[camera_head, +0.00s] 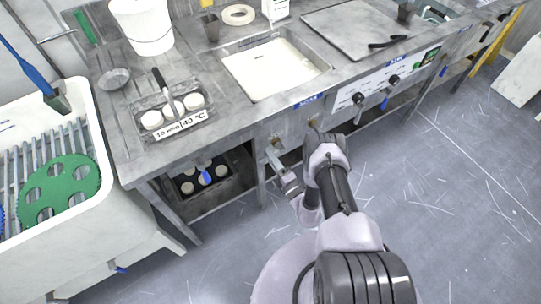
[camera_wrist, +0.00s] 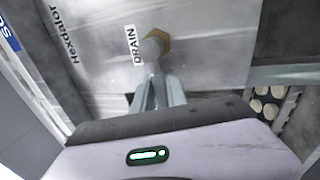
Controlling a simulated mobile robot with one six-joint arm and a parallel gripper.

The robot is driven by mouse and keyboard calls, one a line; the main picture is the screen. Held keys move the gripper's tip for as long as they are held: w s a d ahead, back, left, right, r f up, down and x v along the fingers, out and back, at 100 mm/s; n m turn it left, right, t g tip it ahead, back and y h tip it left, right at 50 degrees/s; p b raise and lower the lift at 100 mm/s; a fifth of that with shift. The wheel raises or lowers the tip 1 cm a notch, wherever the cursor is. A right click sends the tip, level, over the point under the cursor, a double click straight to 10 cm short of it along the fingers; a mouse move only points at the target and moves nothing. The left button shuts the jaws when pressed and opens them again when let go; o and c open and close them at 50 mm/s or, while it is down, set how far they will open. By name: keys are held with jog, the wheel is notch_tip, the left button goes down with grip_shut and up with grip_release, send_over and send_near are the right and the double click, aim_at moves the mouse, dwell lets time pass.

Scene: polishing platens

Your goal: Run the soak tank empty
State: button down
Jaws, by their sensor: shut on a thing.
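The soak tank (camera_head: 275,70) is a rectangular basin sunk in the grey bench, with a pale cream surface inside; I cannot tell how deep any liquid is. A blue label sits on the bench's front edge below it. In the wrist view, a drain valve (camera_wrist: 154,46) with a brass nut and a grey stem sticks out from the metal panel beside a "DRAIN" label (camera_wrist: 132,45). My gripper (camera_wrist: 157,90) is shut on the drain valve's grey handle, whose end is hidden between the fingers. In the head view my gripper (camera_head: 274,152) is at the panel below the tank.
A second brass fitting (camera_head: 312,123) is close to my arm on the right. A rack of white discs (camera_head: 172,112) and a white bucket (camera_head: 148,27) stand left of the tank. A white sink with a green disc (camera_head: 62,187) is at the far left.

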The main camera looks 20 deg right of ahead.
jog(key=c, duration=1.3)
grip_release()
jog(key=v, duration=1.7)
jog(key=shift+s, duration=0.25)
